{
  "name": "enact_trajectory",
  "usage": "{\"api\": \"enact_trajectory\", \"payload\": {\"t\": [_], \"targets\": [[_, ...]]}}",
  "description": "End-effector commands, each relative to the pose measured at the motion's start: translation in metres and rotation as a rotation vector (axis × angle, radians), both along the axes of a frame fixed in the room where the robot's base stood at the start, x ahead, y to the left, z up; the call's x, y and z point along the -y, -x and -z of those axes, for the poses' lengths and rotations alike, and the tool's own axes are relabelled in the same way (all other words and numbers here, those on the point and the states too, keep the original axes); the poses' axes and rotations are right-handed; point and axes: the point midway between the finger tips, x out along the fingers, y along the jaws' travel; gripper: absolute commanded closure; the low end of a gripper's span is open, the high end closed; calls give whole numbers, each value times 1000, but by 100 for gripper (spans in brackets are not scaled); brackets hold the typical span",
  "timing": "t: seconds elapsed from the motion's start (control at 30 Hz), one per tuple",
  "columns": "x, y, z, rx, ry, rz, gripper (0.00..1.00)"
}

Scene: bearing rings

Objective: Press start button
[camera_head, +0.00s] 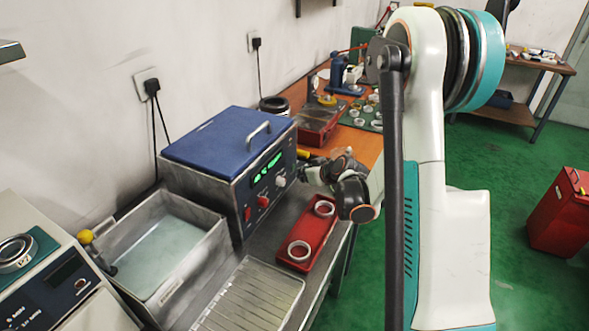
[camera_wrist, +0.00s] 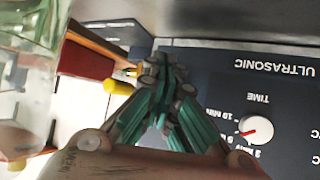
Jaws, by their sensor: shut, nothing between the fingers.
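The ultrasonic cleaner (camera_head: 230,150) has a blue lid and a dark front panel with a lit green display (camera_head: 268,172). Two red controls, one (camera_head: 263,201) and another (camera_head: 247,214), sit low on the panel; I cannot read which is the start button. A pale knob (camera_head: 280,181) is on its right part. My gripper (camera_head: 308,173) is at the panel's right end, apart from the red controls. In the wrist view my gripper (camera_wrist: 163,70) is shut and empty, beside the TIME knob (camera_wrist: 256,130) with its red mark. The red controls are not visible there.
A red tray (camera_head: 309,243) with two pale rings lies in front of the cleaner. A steel basin (camera_head: 165,290) and a ribbed drain tray (camera_head: 250,297) are left and front. A yellow handle (camera_wrist: 118,87) shows near my fingers. More parts crowd the bench behind.

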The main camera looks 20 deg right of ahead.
Motion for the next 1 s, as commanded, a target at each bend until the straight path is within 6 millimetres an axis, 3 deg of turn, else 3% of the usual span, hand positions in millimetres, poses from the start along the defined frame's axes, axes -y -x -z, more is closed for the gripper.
{"api": "enact_trajectory", "payload": {"t": [1.0], "targets": [[-5,-7,0,0,0,0,100]]}}
